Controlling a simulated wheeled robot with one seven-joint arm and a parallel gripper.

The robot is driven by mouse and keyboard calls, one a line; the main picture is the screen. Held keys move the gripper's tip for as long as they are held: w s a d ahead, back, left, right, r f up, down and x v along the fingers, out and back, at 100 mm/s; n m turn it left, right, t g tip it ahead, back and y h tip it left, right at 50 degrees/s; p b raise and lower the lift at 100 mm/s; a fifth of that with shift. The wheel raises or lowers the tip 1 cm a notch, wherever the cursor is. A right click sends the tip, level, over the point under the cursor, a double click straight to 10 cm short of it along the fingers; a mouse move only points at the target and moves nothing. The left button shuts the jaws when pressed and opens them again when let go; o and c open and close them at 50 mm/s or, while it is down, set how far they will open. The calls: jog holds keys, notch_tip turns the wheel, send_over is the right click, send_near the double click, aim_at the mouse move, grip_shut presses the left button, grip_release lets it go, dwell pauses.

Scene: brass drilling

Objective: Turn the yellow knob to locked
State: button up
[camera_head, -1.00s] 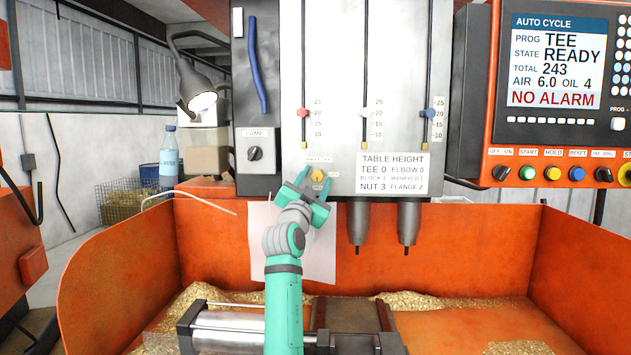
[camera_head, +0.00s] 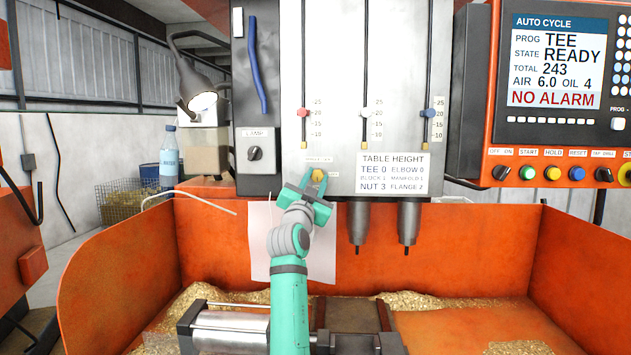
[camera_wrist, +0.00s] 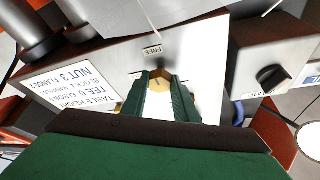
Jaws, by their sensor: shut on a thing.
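The yellow knob (camera_head: 318,175) sits low on the grey drill panel, under a small label too small to read in the head view. My green gripper (camera_head: 317,184) reaches up to it from below, one finger on each side. In the wrist view the knob (camera_wrist: 159,77) is between the tips of my gripper (camera_wrist: 160,82), which is shut on it. A label reading FREE (camera_wrist: 152,50) shows beside the knob, with a dark mark on its face. The locked label is not visible, and I cannot tell the knob's exact setting.
The table height plate (camera_head: 393,175) is right of the knob, above two drill spindles (camera_head: 358,232). The black lamp switch (camera_head: 254,154) is to the left. A white sheet (camera_head: 265,240) hangs behind my arm. The orange chip tray (camera_head: 470,245) spreads below.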

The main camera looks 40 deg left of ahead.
jog(key=n+y, duration=0.1)
jog(key=n, duration=0.1)
jog(key=n+y, duration=0.1)
jog(key=n, duration=0.2)
jog(key=n+g+y, duration=0.1)
jog(key=n, duration=0.1)
jog(key=shift+w+d+f, duration=0.1)
jog(key=shift+w+d, duration=0.1)
jog(key=shift+d, duration=0.05)
jog(key=n+g+y, duration=0.1)
jog(key=n, duration=0.2)
jog(key=n+g+y, duration=0.1)
jog(key=n+y, duration=0.1)
jog(key=n, duration=0.2)
jog(key=shift+w+d, duration=0.1)
jog(key=shift+d, duration=0.05)
jog(key=n+g, duration=0.1)
jog(key=n, duration=0.2)
jog(key=n+g+y, duration=0.1)
jog(key=n+g, duration=0.1)
jog(key=shift+d+n, duration=0.1)
jog(key=shift+n, duration=0.3)
jog(key=shift+r+n+g, duration=0.2)
jog(key=shift+n+g, duration=0.6)
jog(key=shift+n, duration=1)
jog(key=o, duration=1.1)
jog(key=shift+c, duration=0.2)
